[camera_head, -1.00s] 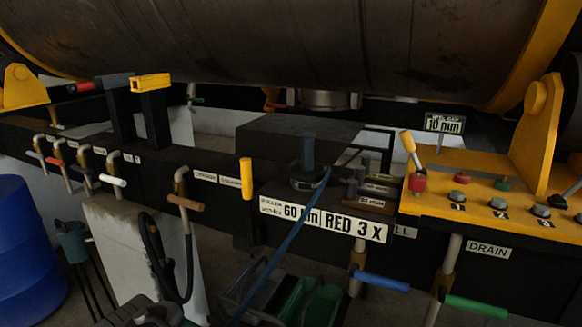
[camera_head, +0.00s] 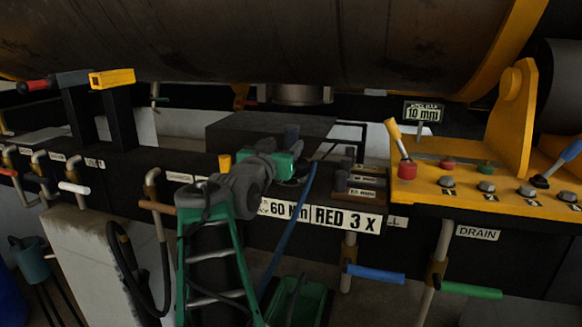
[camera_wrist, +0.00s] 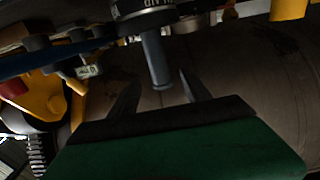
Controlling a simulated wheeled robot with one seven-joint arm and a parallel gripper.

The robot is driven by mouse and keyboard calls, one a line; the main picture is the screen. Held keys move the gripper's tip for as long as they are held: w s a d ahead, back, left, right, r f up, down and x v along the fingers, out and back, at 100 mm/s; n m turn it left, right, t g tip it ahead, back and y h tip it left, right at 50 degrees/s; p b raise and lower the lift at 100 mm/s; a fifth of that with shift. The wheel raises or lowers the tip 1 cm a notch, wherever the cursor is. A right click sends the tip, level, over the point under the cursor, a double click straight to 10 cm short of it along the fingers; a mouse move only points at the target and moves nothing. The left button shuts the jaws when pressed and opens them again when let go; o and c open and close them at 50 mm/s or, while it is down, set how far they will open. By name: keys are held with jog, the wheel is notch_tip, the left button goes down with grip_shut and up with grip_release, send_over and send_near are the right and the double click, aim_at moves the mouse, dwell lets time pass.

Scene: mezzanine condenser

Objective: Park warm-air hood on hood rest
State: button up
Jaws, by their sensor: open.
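A dark round part with an upright cylindrical handle (camera_head: 291,133) stands at the front edge of the black block; a blue hose (camera_head: 292,220) hangs from its right side. It may be the warm-air hood, but its lettering is unreadable. My gripper (camera_wrist: 158,78) is open and holds nothing. In the head view its green body (camera_head: 283,164) hides most of the round part. I cannot tell for certain which part is the hood rest.
The black block (camera_head: 250,132) lies behind. A yellow-topped post (camera_head: 112,78) and a red-and-black tool (camera_head: 55,80) stand left. The yellow console (camera_head: 425,182) with levers is right. The large drum (camera_head: 250,35) hangs low overhead. Pipe handles, including blue (camera_head: 375,273), jut out in front.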

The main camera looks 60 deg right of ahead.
aim_at(289, 141)
jog(key=d, duration=0.2)
jog(key=d+p, duration=0.2)
jog(key=d, duration=0.1)
jog(key=shift+w+d+f, duration=0.1)
jog(key=shift+w+d, duration=0.2)
jog(key=shift+d, duration=0.05)
jog(key=shift+w+d+f, duration=0.15)
jog(key=shift+d, duration=0.25)
jog(key=shift+a, duration=0.1)
jog(key=shift+c, duration=0.4)
grip_shut()
